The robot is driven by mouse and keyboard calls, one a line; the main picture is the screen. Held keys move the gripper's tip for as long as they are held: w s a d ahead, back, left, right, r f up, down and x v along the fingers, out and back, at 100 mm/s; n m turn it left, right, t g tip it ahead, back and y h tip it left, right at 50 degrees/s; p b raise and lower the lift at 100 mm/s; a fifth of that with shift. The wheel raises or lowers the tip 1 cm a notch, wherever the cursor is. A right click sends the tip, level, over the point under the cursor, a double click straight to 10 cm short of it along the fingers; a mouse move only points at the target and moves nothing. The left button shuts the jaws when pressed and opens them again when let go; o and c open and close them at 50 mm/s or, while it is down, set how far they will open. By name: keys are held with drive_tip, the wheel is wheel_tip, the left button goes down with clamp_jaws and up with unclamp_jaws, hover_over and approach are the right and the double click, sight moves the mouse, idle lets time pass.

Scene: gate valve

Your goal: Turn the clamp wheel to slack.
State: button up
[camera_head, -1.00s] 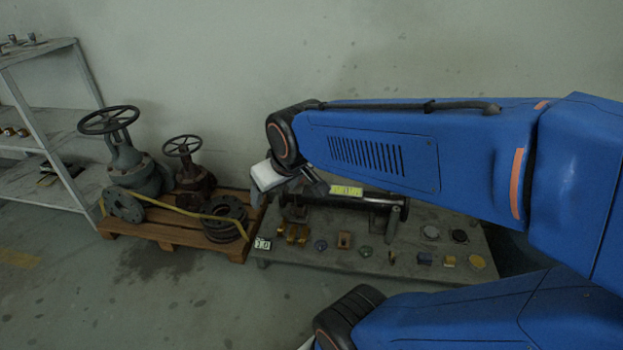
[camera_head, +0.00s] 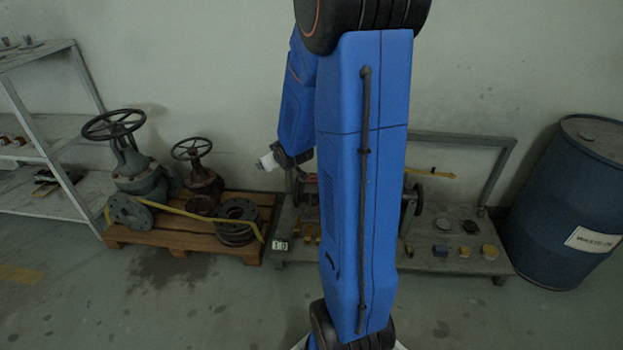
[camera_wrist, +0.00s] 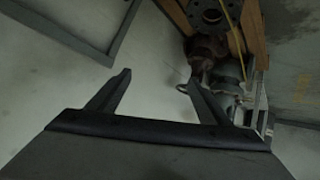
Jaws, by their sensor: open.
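A dark wheel-like part (camera_head: 415,199) stands at the right end of the fixture on a low grey bench (camera_head: 460,266). It may be the clamp wheel; my arm hides most of the fixture. Two handwheels top valves on the pallet: a larger one (camera_head: 113,124) on a grey-green valve and a smaller one (camera_head: 191,148) on a brown valve. My gripper (camera_wrist: 160,76) is open and empty in the wrist view, fingers apart. In the head view only a pale part of my wrist shows, in front of the wall above the bench's left side.
A wooden pallet (camera_head: 180,238) holds the valves and loose flanges; it also shows in the wrist view (camera_wrist: 247,28). A numbered tag (camera_head: 281,245) and several small parts lie on the bench. A blue drum (camera_head: 565,215) stands right, a grey shelf (camera_head: 40,125) left. The left foreground floor is clear.

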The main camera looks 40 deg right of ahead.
drive_tip(key=w+d+f+t, duration=0.1)
drive_tip(key=w+d+f, duration=0.2)
drive_tip(key=d+f, duration=0.4)
drive_tip(key=m+t+h, duration=0.4)
drive_tip(key=t, duration=0.2)
approach(312, 176)
drive_tip(key=x, duration=1)
drive_tip(key=shift+a+f, duration=0.1)
drive_tip(key=shift+f, duration=0.15)
drive_tip(key=c, duration=1)
drive_tip(key=shift+c, duration=0.2)
